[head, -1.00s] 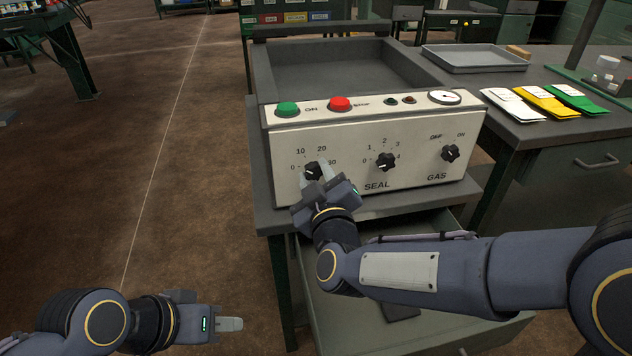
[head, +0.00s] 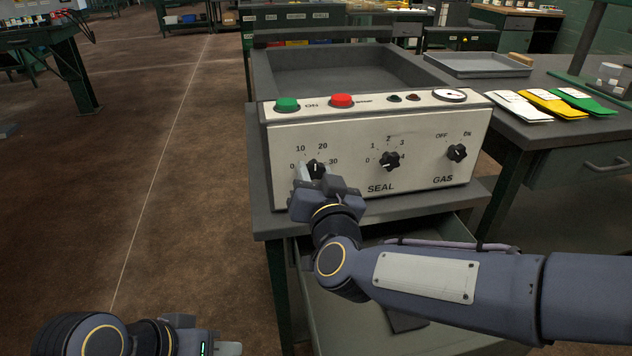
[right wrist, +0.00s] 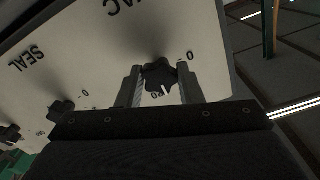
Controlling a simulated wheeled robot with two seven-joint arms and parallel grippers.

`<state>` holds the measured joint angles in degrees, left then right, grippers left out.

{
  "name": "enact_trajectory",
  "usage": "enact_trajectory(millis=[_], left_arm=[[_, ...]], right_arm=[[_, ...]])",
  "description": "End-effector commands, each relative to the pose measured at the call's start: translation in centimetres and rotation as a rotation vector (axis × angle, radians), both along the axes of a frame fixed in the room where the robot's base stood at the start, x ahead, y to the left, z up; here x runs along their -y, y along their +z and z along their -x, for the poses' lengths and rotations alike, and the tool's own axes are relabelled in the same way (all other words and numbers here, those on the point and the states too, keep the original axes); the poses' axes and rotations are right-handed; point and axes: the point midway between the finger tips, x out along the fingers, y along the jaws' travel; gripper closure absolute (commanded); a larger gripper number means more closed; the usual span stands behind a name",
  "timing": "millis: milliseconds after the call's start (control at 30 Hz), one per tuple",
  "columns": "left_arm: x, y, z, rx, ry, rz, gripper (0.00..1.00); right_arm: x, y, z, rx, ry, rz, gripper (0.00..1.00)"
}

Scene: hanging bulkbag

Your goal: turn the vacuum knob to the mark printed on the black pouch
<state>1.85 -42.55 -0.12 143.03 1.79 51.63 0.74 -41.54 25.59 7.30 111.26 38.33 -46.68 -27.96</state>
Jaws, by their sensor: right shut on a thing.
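The black vacuum knob (head: 316,169) is the leftmost knob on the white panel, with a scale from 0 to 30. My right gripper (head: 312,176) is shut on it, fingers on either side. In the right wrist view the knob (right wrist: 158,74) sits between the fingertips (right wrist: 160,88). Its white pointer line points toward the numerals, near one that looks like 20; the exact setting is unclear. A dark flat item (head: 406,320), perhaps the black pouch, lies in the open drawer, partly behind my right arm; no mark is readable. My left gripper (head: 228,348) is low at the picture's bottom edge, partly cut off.
The seal knob (head: 389,161) and gas knob (head: 457,153) are to the right. A green button (head: 287,105) and red button (head: 342,101) top the panel. White (head: 518,107), yellow (head: 553,103) and green pouches (head: 588,101) lie on the right bench.

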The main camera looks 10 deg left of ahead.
Motion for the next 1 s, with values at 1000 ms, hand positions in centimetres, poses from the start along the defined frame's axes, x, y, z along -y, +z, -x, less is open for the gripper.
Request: enact_trajectory(millis=[1000], left_arm=[[0.0,-3.0,0.0,0.000,0.000,0.000,0.64]], right_arm=[[-0.1,-0.1,0.1,-0.200,0.001,-0.470,0.90]])
